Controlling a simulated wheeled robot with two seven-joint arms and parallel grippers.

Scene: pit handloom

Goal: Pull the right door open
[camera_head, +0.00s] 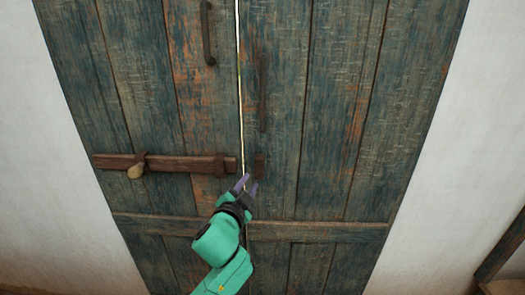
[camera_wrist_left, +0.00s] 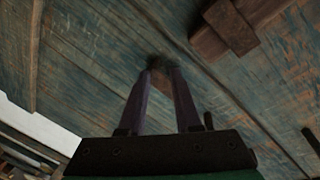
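The right door (camera_head: 335,110) is weathered blue-green planking. It stands beside the left door (camera_head: 140,90), with a thin bright gap between them. The right door has a dark upright handle (camera_head: 263,92) near the gap. A wooden bolt (camera_head: 180,164) lies across the left door and ends just left of the gap. A small brown keeper (camera_head: 259,166) sits on the right door. My left gripper (camera_head: 246,185) is low at the gap, below the keeper. In the left wrist view its two fingers (camera_wrist_left: 164,75) are apart, tips close to the planks; contact is unclear. My right gripper is out of view.
A horizontal rail (camera_head: 320,231) crosses the right door below my gripper. Another handle (camera_head: 207,32) is on the left door. White walls (camera_head: 475,120) flank the doors. A dark wooden piece (camera_head: 503,247) stands at the lower right.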

